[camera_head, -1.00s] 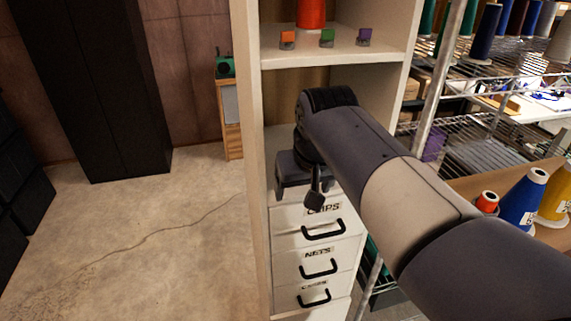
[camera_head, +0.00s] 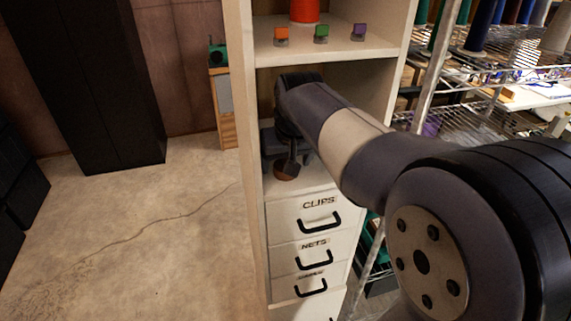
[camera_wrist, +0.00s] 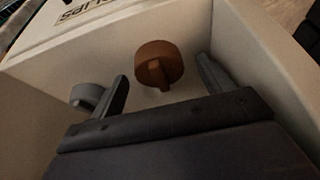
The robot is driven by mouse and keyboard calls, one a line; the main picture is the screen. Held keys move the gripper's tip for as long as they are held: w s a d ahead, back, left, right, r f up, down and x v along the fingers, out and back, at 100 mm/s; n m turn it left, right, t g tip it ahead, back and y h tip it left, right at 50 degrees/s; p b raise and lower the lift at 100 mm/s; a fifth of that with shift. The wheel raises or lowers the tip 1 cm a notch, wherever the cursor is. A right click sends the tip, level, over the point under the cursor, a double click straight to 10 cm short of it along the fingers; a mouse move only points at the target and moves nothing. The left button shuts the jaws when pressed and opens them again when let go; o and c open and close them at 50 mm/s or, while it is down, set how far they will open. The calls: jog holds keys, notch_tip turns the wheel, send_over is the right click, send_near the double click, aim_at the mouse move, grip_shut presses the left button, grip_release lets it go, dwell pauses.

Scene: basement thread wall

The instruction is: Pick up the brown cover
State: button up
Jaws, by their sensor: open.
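The brown cover (camera_wrist: 158,64) is a round cap with a raised grip bar, seen in the wrist view on a white surface. It lies between and just beyond the two fingertips of my gripper (camera_wrist: 158,88), with a gap on both sides. In the head view the brown cover (camera_head: 286,172) shows at the front of the shelf compartment above the drawers. My gripper (camera_head: 291,158) is there too, open, with the cover at its fingers. Whether the fingers touch it cannot be told from the head view.
A grey round cap (camera_wrist: 88,96) sits beside the left finger. Cabinet side walls stand close on both sides. Below are white drawers, the top one labelled CLIPS (camera_head: 304,214). The shelf above (camera_head: 330,50) holds small coloured clips and a red object (camera_head: 304,10).

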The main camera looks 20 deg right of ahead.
jog(key=shift+c, duration=0.3)
jog(key=c, duration=1)
jog(key=shift+r, duration=0.1)
